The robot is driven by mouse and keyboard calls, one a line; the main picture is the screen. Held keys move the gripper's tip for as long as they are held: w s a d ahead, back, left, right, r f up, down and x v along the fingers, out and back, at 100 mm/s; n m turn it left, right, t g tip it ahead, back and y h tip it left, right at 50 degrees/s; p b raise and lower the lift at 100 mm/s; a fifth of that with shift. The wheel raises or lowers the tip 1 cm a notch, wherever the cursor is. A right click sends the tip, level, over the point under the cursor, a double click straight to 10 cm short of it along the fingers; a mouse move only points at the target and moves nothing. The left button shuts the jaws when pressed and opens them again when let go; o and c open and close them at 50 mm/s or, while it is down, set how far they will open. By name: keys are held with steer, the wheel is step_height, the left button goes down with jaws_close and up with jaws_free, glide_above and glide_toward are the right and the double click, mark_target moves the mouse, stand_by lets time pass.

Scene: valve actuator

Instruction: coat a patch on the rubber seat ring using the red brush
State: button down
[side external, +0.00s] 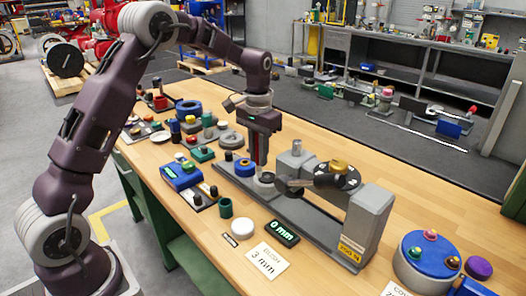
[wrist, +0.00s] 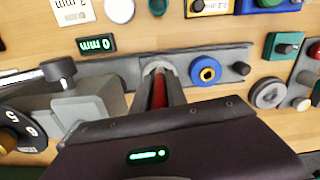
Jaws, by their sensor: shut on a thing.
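My gripper (side external: 261,165) points down over the fixture base and is shut on the red brush (wrist: 158,92). In the wrist view the fingers (wrist: 160,85) run along both sides of the brush's red body, and its tip is hidden. Directly below the fingers is a round grey seat (side external: 263,182) with a dark top, probably holding the rubber seat ring. Its pale rim (wrist: 158,61) shows just past the fingertips in the wrist view. I cannot tell whether the brush touches it. A display (side external: 282,232) reads 0 mm, and a card (side external: 267,261) says 3 mm.
The grey fixture (side external: 352,222) with a handle and dial stands close right of my gripper. A blue ring with a yellow centre (side external: 245,168) sits close on the other side. A green cup (side external: 225,208) stands in front. Several small parts crowd the left bench; its back right is clear.

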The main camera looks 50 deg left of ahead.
steer(key=shift+r, duration=3.3)
steer(key=shift+d, duration=0.1)
